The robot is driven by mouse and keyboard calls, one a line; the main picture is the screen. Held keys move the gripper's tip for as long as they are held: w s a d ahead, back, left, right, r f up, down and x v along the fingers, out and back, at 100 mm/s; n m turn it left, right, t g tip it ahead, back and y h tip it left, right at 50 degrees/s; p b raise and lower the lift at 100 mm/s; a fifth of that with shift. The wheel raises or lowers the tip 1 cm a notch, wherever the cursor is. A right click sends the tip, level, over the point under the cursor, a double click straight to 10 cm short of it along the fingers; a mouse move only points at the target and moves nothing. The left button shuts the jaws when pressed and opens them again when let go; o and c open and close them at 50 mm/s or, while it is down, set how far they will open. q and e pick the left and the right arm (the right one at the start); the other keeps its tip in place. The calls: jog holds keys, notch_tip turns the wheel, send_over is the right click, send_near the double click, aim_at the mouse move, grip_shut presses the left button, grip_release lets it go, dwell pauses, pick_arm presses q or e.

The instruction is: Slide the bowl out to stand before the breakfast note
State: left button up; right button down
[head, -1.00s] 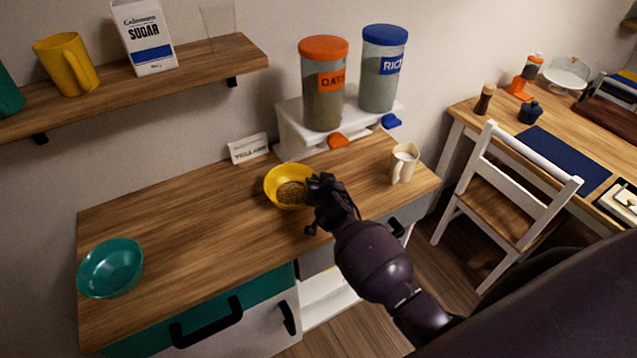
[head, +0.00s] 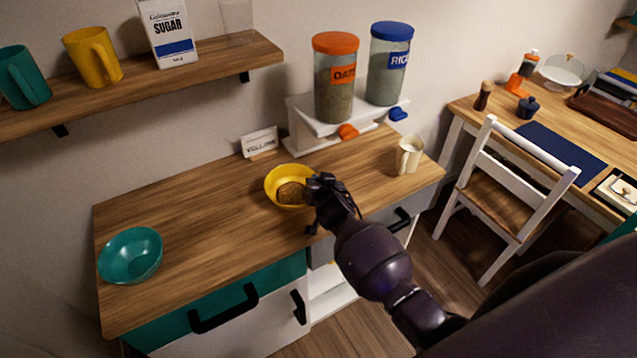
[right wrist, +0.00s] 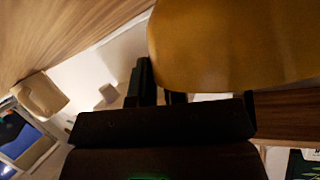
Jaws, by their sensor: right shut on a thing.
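A yellow bowl (head: 272,180) with brown grainy food in it stands on the wooden counter top. My right gripper (head: 318,190) is at its right rim. In the right wrist view the bowl's yellow wall (right wrist: 230,40) is large and close, and the gripper (right wrist: 160,85) is shut on it at the edge. The breakfast note, a small white card (head: 260,142) with dark lettering, stands behind the bowl and a little to its left, near the wall. The bowl is apart from the card. My left gripper is not in view.
A teal bowl (head: 131,256) stands at the counter's left end. A white stand (head: 305,125) holds the oats jar (head: 334,85) and rice jar (head: 388,65) at the back. A cream jug (head: 409,156) stands at the right. The counter's middle left is clear.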

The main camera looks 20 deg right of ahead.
jog(key=shift+s+f, duration=0.1)
jog(key=shift+f, duration=0.1)
jog(key=c, duration=1.1)
grip_release()
jog(key=shift+r, duration=0.1)
jog(key=v, duration=1)
jog(key=shift+s+r, duration=0.25)
jog(key=shift+s, duration=0.05)
